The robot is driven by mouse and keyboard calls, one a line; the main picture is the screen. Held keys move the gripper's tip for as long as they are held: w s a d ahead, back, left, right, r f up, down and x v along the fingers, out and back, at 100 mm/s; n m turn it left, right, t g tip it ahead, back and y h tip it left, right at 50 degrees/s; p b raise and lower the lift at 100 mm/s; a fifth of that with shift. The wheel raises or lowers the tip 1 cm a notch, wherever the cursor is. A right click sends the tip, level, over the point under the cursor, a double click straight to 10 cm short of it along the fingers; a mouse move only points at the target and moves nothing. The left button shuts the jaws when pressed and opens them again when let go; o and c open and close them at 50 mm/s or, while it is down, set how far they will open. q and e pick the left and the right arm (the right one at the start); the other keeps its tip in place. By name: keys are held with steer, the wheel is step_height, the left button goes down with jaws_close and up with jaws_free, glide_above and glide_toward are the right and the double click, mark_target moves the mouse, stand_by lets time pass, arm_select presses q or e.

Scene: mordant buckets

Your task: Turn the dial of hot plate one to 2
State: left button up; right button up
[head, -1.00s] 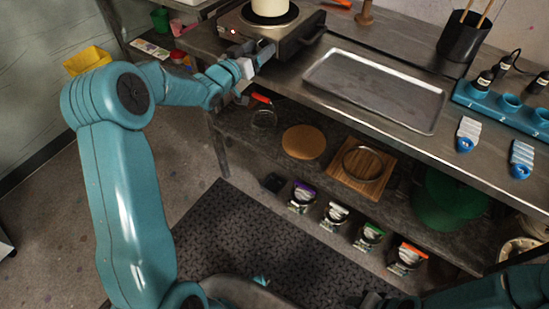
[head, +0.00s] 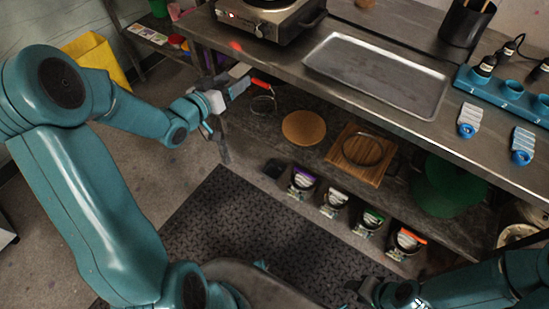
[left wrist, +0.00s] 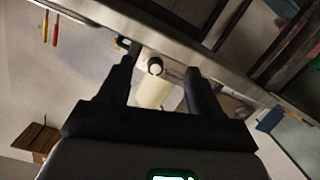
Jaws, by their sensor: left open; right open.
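The hot plate (head: 290,27) stands at the back left of the steel table, at the top edge of the head view. A dark round dial (head: 258,31) shows on its front face; its setting is too small to read. My left gripper (head: 240,84) is open and empty, below and in front of the hot plate, apart from it. In the left wrist view a round knob with a pale face (left wrist: 155,66) appears between the open fingers of my left gripper (left wrist: 160,70), beyond their tips. My right gripper (head: 366,291) is open and empty at the bottom, far from the hot plate.
A steel tray (head: 435,108) lies right of the hot plate. A blue rack (head: 480,90) and black cup (head: 465,25) are further right. The lower shelf holds a round board (head: 304,128) and a wooden square (head: 350,170). A yellow bin (head: 98,60) is at left.

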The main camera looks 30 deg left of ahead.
arm_select(q)
steer(key=s+d+f+g+h+p, duration=0.1)
steer(key=s+d+f+g+p, duration=0.1)
steer(key=d+f, duration=0.6)
steer(key=s+d+f+g+p, duration=0.3)
steer(key=d+f+g, duration=0.3)
steer(key=d+f, duration=0.2)
steer(key=shift+s+n+h, duration=0.4)
steer(key=shift+s, duration=0.2)
steer(key=s+d+f+g, duration=0.2)
steer(key=s+d, duration=0.1)
steer(key=s, duration=0.2)
steer(key=s+d+f+m+g+p, duration=0.1)
steer(key=s+d+f+g, duration=0.1)
steer(key=s, duration=0.4)
steer(key=s+d+f+g+h+p, duration=0.1)
steer(key=s+d+f+g, duration=0.1)
steer(key=s+d+g, duration=0.2)
steer(key=shift+s+d+f, duration=0.35)
steer(key=shift+s+d, duration=0.3)
steer(key=shift+d, duration=0.25)
